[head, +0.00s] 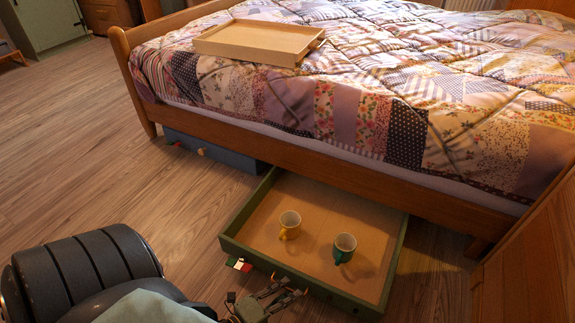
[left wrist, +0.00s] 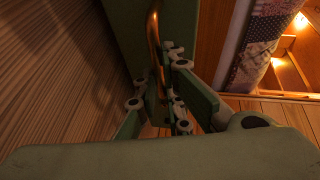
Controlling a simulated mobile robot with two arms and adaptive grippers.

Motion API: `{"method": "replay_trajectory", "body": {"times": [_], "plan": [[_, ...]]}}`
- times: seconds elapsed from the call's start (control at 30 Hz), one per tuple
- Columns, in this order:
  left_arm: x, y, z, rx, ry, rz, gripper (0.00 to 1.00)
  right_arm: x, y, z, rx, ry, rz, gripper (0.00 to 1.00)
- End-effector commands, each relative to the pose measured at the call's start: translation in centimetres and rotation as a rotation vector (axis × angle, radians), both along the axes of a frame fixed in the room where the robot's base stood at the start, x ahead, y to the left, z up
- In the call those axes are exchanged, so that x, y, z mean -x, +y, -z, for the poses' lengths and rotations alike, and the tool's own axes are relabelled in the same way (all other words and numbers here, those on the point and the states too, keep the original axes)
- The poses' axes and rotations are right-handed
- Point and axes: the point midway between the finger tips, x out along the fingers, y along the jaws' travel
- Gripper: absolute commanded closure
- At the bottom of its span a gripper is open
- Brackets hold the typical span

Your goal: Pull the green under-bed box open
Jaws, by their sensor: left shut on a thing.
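The green under-bed box (head: 238,223) stands far out from under the bed, its back end at the bed's side rail. Its inside is tan. My left gripper (head: 287,294) is at the front panel of the box. In the left wrist view, my left gripper (left wrist: 164,78) is shut on the brass handle (left wrist: 154,42) of the green box. My right gripper is not in view.
A blue-grey box (head: 225,153) with a small knob is under the bed, left of the green one. The bed (head: 300,165) has a patchwork quilt with a wooden tray (head: 255,45) on it. A wooden panel (head: 530,255) stands at the right. The floor (head: 90,160) at left is clear.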

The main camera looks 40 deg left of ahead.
Motion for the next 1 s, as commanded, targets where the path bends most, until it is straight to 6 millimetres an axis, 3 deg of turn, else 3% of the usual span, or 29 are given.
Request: {"method": "replay_trajectory", "body": {"times": [0.07,0.1,0.17,0.57,1.0], "plan": [[0.2,0.0,0.3,-0.005,0.008,0.001,1.00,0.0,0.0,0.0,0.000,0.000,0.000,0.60],[0.2,0.0,0.3,-0.005,0.008,0.001,0.90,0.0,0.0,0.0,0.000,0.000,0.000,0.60],[0.2,0.0,0.3,-0.005,0.008,0.001,0.85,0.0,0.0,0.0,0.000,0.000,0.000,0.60],[0.8,0.1,0.0,-0.002,0.005,0.000,0.84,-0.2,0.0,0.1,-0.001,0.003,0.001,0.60],[9.1,1.5,-1.5,-0.003,0.008,0.000,0.84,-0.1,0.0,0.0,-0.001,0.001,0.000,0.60]]}}
